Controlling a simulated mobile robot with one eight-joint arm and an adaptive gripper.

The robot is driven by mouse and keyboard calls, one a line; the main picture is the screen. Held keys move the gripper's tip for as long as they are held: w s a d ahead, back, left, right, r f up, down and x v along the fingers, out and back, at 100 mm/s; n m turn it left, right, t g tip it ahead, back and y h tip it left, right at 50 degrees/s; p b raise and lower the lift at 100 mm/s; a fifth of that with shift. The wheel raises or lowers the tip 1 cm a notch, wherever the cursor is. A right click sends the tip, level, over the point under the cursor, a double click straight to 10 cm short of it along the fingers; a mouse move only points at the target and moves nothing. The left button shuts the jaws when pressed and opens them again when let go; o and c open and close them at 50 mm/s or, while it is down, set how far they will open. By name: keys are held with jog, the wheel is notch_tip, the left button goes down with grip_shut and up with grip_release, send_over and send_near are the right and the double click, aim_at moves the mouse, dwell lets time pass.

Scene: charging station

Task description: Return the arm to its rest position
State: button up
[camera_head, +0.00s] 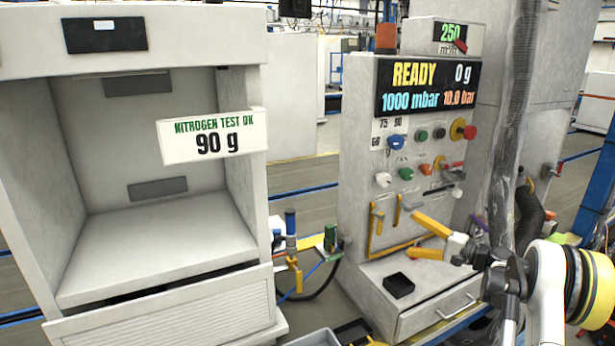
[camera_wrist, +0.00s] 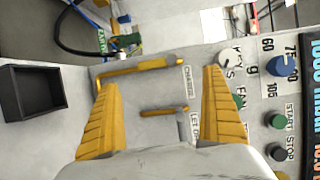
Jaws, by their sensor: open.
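My gripper (camera_head: 413,236) is in front of the charging station panel in the head view, with its two yellow fingers pointing left toward the yellow handles. In the wrist view my gripper (camera_wrist: 158,80) has its fingers wide apart, with nothing between the tips but the panel behind. The long yellow handle, labelled charge (camera_wrist: 140,66), lies ahead of the fingertips, and a shorter yellow lever (camera_wrist: 163,112) shows between the fingers. The same long handle (camera_head: 374,232) and short lever (camera_head: 397,210) are on the panel in the head view. I cannot tell whether a finger touches the panel.
The station display (camera_head: 428,88) reads READY, 0 g, 1000 mbar. A small black tray (camera_head: 398,286) sits on the ledge below the gripper. Knobs and buttons (camera_head: 408,173) stick out of the panel. An open white cabinet (camera_head: 150,250) with a 90 g sign (camera_head: 212,137) stands at left.

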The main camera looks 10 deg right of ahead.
jog(key=s+a+r+n+g+h, duration=0.1)
jog(key=s+a+r+g, duration=0.1)
jog(key=a+r, duration=0.3)
jog(key=s+a+r+n+g+h, duration=0.1)
jog(key=s+a+r+h, duration=0.15)
jog(key=a, duration=0.55)
jog(key=s+a+r+n+g+h, duration=0.2)
jog(key=s+a+r, duration=0.2)
jog(key=s+a, duration=0.45)
jog(key=s+f+n+h, duration=0.2)
jog(key=s+h, duration=0.1)
jog(key=s, duration=1.1)
jog(key=s+f+n+h, duration=0.3)
jog(key=s, duration=1.2)
jog(key=shift+s+a+f+n+g, duration=0.2)
jog(key=shift+s+a+n+g, duration=0.05)
jog(key=shift+a+n+g, duration=0.1)
